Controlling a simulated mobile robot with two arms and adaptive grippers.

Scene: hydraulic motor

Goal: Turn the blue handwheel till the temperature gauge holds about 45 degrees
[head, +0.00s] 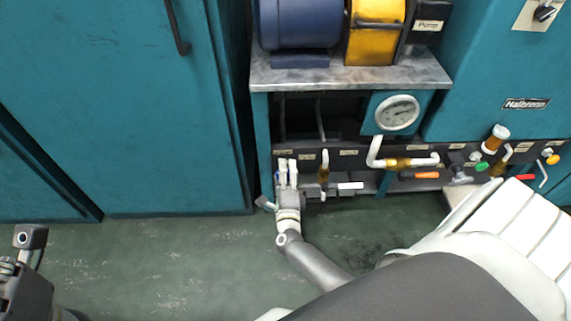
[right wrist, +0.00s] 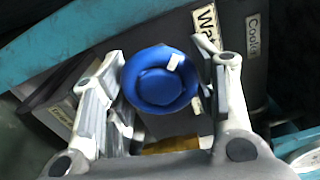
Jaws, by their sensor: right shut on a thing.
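The blue handwheel (right wrist: 155,88) sits between the two fingers of my right gripper (right wrist: 163,60) in the right wrist view, with a pale mark on its rim. My right gripper is shut on it. The round temperature gauge (head: 398,112) has a white face and is mounted right of the gripper, under the bench top. Its needle and numbers are too small to read. Part of my left arm shows at the lower left edge; its fingers cannot be made out.
A blue motor (head: 298,22) and yellow coupling (head: 375,30) stand on the bench above. Teal cabinets flank it. The green floor at left is clear.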

